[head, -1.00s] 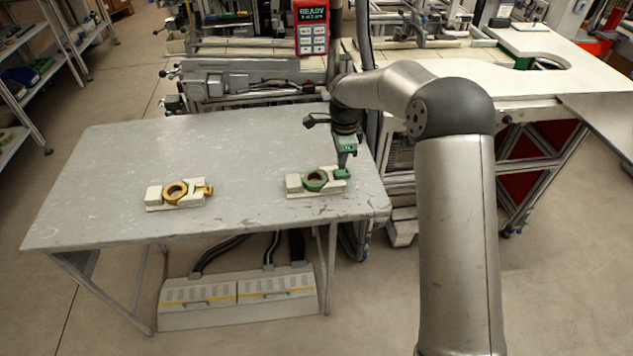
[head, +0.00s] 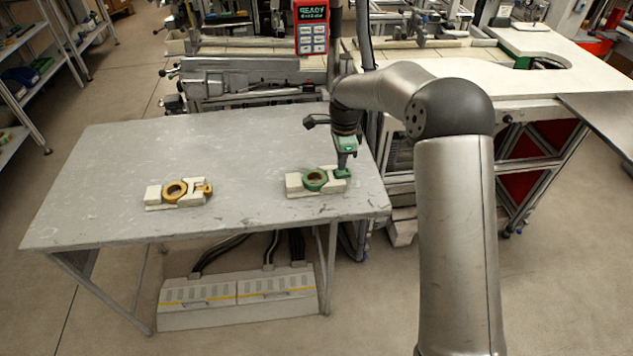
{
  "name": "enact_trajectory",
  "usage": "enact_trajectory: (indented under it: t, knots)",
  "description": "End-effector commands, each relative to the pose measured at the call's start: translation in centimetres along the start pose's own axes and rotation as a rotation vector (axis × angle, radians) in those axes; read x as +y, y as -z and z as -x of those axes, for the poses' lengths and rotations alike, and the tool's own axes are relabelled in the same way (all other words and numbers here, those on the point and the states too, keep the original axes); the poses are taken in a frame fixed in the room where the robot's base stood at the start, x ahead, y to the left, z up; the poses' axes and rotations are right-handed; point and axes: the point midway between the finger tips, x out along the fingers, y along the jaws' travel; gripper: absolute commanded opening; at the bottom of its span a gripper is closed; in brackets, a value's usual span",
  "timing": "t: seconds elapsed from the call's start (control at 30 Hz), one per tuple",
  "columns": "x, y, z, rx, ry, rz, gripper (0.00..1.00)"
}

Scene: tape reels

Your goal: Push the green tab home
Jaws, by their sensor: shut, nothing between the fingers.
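The green tab (head: 344,174) sticks out at the right end of a pale holder (head: 294,188) on the grey table. A green reel (head: 315,180) sits in the middle of that holder. My gripper (head: 341,168) is shut and points down at the tab from above. Its fingertips are at the tab, close to its left part; I cannot tell whether they touch it. The fingers partly hide the tab and the gap between tab and holder.
The grey table (head: 110,220) is otherwise clear. Machinery and a red panel (head: 312,30) reading READY stand behind it.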

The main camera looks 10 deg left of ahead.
Motion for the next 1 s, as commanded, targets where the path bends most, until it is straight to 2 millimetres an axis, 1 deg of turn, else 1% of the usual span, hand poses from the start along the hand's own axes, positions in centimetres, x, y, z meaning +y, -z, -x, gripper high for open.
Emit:
enact_trajectory:
  t: [0.8,1.0]
  knots:
    - [0.0,0.0,-1.3,0.000,-0.001,0.000,0.00]
    - [0.0,0.0,-1.3,0.000,-0.001,0.000,0.00]
